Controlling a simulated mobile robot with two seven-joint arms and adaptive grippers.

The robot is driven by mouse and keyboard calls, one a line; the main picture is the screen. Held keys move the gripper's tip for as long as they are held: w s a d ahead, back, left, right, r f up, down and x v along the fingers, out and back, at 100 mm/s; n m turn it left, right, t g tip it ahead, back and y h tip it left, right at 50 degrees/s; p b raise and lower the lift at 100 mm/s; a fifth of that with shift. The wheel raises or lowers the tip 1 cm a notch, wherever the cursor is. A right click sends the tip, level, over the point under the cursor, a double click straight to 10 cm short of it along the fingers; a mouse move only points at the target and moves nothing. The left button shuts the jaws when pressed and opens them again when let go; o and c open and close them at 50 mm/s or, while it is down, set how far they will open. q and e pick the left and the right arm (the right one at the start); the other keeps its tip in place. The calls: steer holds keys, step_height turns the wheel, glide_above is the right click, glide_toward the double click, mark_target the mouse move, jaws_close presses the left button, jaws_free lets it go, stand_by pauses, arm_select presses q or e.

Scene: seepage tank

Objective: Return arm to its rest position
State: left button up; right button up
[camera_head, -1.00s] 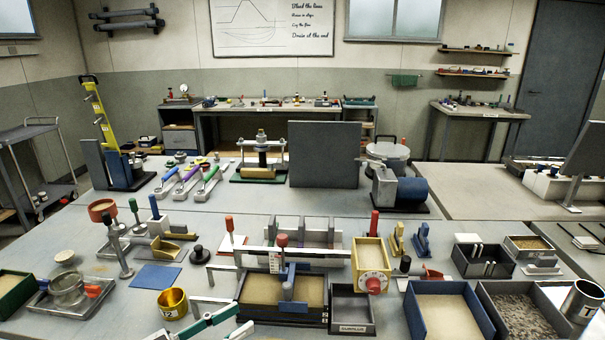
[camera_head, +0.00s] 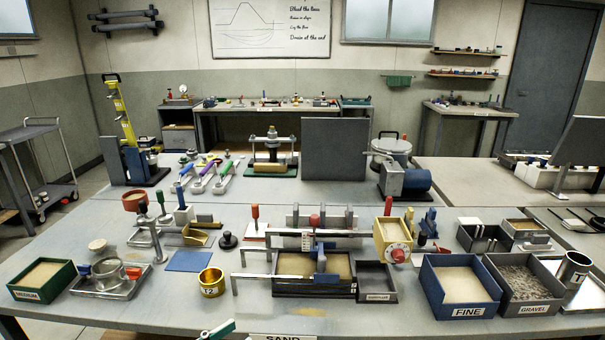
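A small white and green piece (camera_head: 218,330) shows at the bottom edge, left of the middle, in front of the table. It looks like the tip of my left gripper, but most of it is cut off by the frame. I cannot tell whether it is open or shut, and I see nothing held in it. It appears apart from the objects on the table. My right gripper and arm are not in view.
The near table (camera_head: 110,305) holds a sand tank (camera_head: 313,290), brass cup (camera_head: 211,282), MEDIUM bin (camera_head: 42,280), FINE bin (camera_head: 460,287) and GRAVEL bin (camera_head: 524,283). A yellow box with a red knob (camera_head: 393,241) stands beside the tank. The table's front strip is mostly clear.

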arm_select(q)
steer(key=s+a+f+n+y, duration=0.1)
steer(key=s+a+f+y, duration=0.1)
steer(key=f, duration=0.6)
steer(key=s+a+f+n+g+y, duration=0.1)
steer(key=s+f+y, duration=0.3)
steer(key=f, duration=0.5)
steer(key=s+a+f+n+y, duration=0.2)
steer(key=s+a+f+y, duration=0.1)
steer(key=s+f, duration=0.3)
step_height(320, 180, down, 2)
steer(key=shift+s+f+n+g+y, duration=0.2)
steer(key=shift+f+n+g+y, duration=0.1)
steer(key=shift+g+y, duration=0.1)
